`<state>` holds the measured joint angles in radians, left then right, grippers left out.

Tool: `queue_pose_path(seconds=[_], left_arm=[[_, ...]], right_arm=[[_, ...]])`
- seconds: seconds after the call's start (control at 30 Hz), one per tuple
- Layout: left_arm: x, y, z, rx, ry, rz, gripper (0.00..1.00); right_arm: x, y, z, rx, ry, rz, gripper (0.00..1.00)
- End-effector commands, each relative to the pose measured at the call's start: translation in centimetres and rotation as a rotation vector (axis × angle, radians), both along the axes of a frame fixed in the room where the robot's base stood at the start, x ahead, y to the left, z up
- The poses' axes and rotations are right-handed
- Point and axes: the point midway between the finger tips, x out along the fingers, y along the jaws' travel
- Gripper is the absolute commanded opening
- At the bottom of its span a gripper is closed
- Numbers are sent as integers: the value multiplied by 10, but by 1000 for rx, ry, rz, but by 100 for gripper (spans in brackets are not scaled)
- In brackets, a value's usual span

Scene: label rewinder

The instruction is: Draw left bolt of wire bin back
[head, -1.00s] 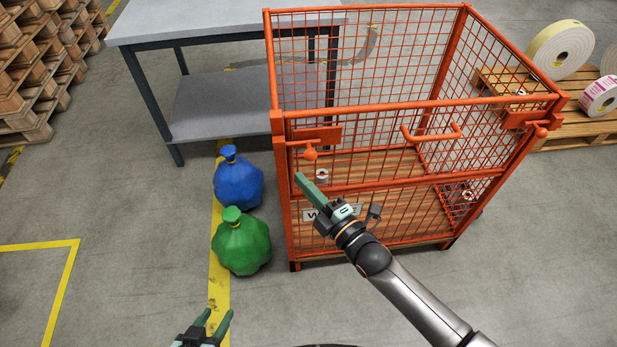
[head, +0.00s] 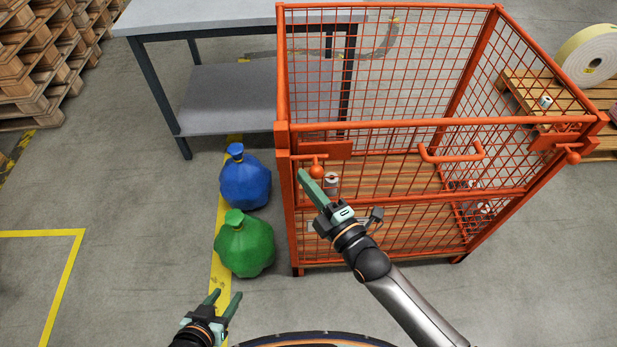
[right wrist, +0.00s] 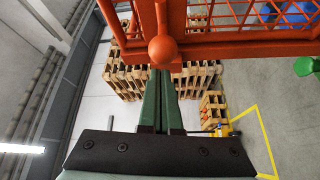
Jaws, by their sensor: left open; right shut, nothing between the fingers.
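The orange wire bin (head: 284,90) stands in front of me. Its left bolt has a round orange knob (head: 316,171) below a bracket (head: 326,150) at the bin's upper front left corner. The knob also shows large in the right wrist view (right wrist: 162,50). My right gripper (head: 302,173) is shut and empty, its fingertips close to the left of the knob in the head view. In the right wrist view the fingertips (right wrist: 160,75) end right at the knob; I cannot tell whether they touch it. My left gripper (head: 226,298) is open and empty, low and away from the bin.
The right bolt's knob (head: 574,157) is at the other front corner. A handle bar (head: 450,156) sits between them. A blue bag (head: 246,180) and a green bag (head: 245,245) stand left of the bin. A grey table (head: 215,20) is behind them.

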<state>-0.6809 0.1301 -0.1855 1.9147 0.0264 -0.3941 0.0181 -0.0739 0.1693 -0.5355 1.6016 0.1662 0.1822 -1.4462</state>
Motion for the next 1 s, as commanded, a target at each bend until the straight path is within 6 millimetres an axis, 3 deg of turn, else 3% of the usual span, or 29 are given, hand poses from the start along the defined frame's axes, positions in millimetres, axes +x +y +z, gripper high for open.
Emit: queue_pose_path(seconds=[0.63,1.0], left_arm=[[1,1,-1,2,0,1,50],[1,1,13,2,-1,1,50]], right_arm=[[-3,1,-1,-1,-1,1,0],[-3,-49,-1,-3,-1,0,0]])
